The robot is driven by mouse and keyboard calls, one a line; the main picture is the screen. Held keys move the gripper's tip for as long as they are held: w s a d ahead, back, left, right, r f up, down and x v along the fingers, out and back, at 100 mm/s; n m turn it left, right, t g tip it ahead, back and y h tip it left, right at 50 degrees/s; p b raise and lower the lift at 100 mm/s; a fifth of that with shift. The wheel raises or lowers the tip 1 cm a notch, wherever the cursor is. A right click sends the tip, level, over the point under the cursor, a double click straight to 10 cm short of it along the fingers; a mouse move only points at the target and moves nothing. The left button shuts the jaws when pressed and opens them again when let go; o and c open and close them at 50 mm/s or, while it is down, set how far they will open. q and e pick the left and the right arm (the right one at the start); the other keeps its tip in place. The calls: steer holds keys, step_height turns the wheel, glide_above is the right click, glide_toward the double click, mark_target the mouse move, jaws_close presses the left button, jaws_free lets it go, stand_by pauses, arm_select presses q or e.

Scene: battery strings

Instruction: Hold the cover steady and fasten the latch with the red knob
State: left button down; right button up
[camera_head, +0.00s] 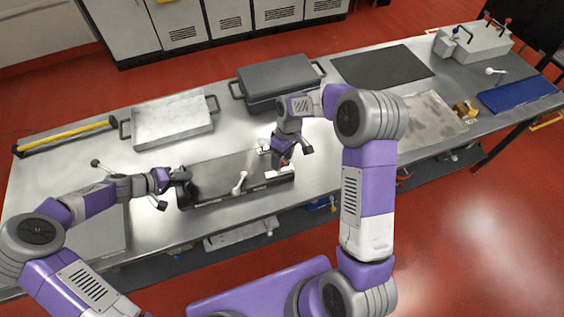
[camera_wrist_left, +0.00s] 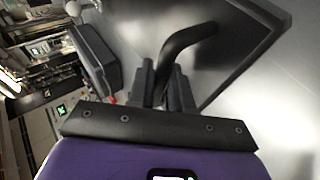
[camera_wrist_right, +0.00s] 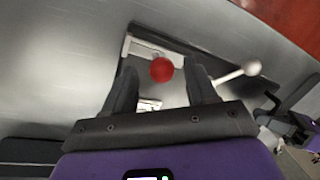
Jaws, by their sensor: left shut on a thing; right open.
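The cover (camera_head: 225,172) is a dark flat plate on the bench, in front of my body. My left gripper (camera_head: 172,187) is shut on the black curved handle (camera_wrist_left: 190,38) at the cover's left end. My right gripper (camera_head: 289,150) is open over the right end of the cover. In the right wrist view the red knob (camera_wrist_right: 162,69) shows between the two open fingertips, with no clear contact. The white latch base (camera_wrist_right: 138,48) lies beside it, partly hidden by the knob and a finger.
A white-knobbed lever (camera_head: 239,183) stands at the cover's front edge, close to my right gripper's finger in the right wrist view. Behind are a silver tray (camera_head: 172,120) and a dark lidded case (camera_head: 277,82).

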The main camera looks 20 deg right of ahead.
arm_select(q)
steer(key=shift+s+a+f, duration=0.25)
steer(key=shift+a+f, duration=0.05)
steer(key=shift+f, duration=0.3)
arm_select(e)
step_height(320, 180, up, 9)
steer(key=d, duration=0.1)
steer(key=shift+w+d, duration=0.3)
steer(key=shift+w, duration=0.05)
arm_select(q)
steer(key=c, duration=1)
jaws_free()
steer(key=shift+w, duration=0.1)
steer(key=shift+c, duration=0.2)
steer(key=shift+o, duration=0.4)
steer(key=v, duration=1.2)
steer(key=shift+r, duration=0.3)
arm_select(e)
steer(key=shift+w, duration=0.15)
